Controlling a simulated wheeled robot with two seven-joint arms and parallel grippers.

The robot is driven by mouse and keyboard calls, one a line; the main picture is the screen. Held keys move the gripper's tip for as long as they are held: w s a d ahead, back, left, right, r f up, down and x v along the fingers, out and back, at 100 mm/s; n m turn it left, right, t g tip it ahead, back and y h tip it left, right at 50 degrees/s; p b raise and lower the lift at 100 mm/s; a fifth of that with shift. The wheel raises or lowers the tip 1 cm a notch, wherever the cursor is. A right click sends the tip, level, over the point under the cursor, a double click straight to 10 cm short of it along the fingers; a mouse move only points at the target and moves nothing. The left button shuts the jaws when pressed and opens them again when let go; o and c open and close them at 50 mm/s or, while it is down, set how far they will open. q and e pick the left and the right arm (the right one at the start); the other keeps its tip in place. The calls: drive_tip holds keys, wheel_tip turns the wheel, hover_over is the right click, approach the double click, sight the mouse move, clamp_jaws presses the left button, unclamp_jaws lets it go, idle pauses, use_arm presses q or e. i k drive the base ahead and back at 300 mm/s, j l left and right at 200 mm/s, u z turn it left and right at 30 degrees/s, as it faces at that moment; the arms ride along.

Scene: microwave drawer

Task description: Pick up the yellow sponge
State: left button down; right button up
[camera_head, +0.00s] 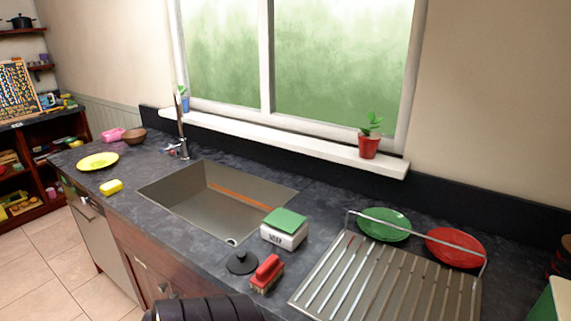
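The yellow sponge (111,186) is a small block lying on the dark countertop at the left, near the counter's front edge. It lies left of the sink and in front of the yellow plate, apart from both. Neither of my grippers shows in the head view. A dark ribbed part, which looks like my arm, shows at the bottom edge.
The yellow plate (97,161) lies behind the sponge. The sink (225,206) with its faucet (181,140) is to the right. A soap box (283,236), black lid (242,262), red brush (267,273) and drying rack (388,285) are farther right.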

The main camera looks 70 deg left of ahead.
sight(109, 188)
drive_tip(key=u, duration=3.35)
